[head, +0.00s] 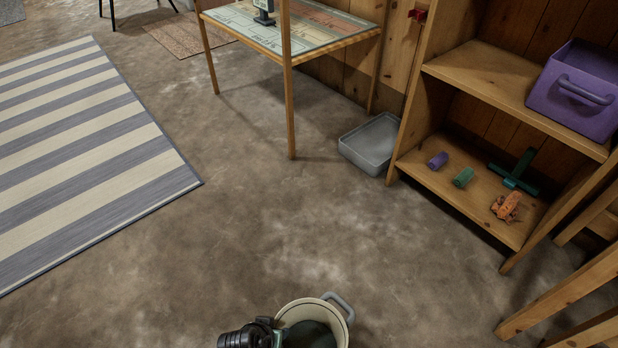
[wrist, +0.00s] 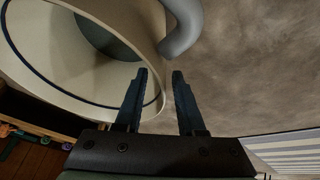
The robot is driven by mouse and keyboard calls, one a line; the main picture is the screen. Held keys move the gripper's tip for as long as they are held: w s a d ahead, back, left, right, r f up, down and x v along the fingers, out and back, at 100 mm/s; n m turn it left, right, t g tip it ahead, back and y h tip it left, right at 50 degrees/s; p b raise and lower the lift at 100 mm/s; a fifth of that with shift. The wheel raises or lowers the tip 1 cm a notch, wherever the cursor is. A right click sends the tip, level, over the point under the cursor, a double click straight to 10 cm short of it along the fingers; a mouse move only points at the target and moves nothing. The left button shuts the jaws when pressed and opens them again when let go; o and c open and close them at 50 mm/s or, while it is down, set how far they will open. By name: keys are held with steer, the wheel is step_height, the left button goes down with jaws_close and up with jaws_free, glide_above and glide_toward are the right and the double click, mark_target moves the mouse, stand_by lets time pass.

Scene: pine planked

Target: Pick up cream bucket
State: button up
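The cream bucket (head: 288,314) is at the bottom edge of the head view, its mouth facing up, with a grey handle (head: 339,306) at its right. Its dark inside shows, and its lower part is out of frame. My gripper (head: 277,338) is at the bucket's left side. In the wrist view the cream bucket (wrist: 35,58) fills the upper left, with the grey handle (wrist: 183,28) near the top. My gripper (wrist: 161,74) is open there, its two dark blue fingers apart. Part of the rim shows between them; I cannot tell whether they touch it.
A wooden shelf (head: 490,70) at right holds a purple bin (head: 567,112) and several small objects. A grey tray (head: 366,150) lies on the floor beside a table (head: 250,38). A striped rug (head: 80,150) covers the left. The middle floor is clear.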

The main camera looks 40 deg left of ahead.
jaws_close()
steer(key=shift+r, duration=0.1)
stand_by(1.3)
